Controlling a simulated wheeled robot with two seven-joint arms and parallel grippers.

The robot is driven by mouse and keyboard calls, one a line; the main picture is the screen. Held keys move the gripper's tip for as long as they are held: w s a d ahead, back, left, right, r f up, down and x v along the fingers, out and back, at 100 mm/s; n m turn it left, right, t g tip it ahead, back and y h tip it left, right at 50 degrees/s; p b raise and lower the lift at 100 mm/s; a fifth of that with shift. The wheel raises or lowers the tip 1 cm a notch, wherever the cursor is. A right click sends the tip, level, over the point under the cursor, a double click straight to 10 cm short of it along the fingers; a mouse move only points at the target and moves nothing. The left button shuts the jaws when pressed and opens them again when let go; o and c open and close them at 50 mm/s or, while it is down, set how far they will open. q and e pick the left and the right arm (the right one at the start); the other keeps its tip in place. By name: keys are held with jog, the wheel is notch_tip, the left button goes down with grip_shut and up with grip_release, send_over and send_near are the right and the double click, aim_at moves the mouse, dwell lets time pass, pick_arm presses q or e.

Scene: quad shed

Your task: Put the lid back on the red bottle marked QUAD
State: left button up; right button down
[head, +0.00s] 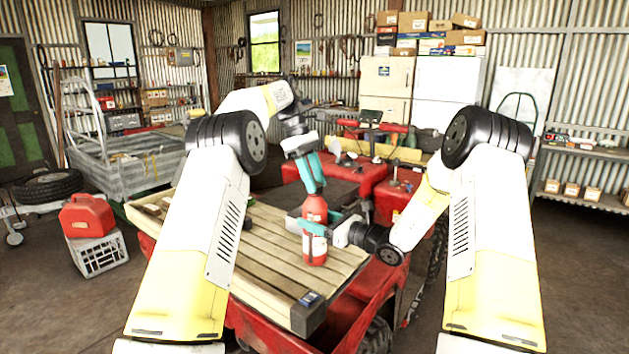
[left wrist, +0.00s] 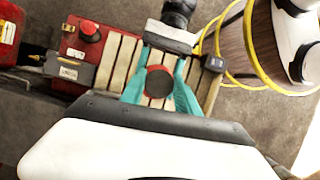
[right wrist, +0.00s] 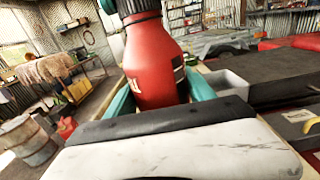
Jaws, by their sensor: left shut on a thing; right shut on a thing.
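The red bottle (head: 315,248) stands upright at the slatted wooden rack's right side. My right gripper (head: 314,229) is shut around its body, and the bottle (right wrist: 163,70) fills the middle of the right wrist view. My left gripper (head: 314,188) points down from above and is shut on the dark round lid (left wrist: 160,82). The lid is over the bottle's mouth, with red showing around it from above. I cannot tell whether the lid is seated. The QUAD marking is not readable.
The slatted wooden rack (head: 265,270) is on the red quad and has clear slats left of the bottle. A small dark box (head: 309,298) is at its front corner. A red fuel can (head: 87,215) stands on a crate at the left.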

dwell(0.3)
pick_arm(q)
jog(key=o, duration=1.3)
jog(key=shift+r, duration=0.1)
notch_tip(320, 180, up, 3)
jog(key=shift+f, duration=0.15)
jog(key=shift+r, duration=0.85)
jog(key=shift+c, duration=0.4)
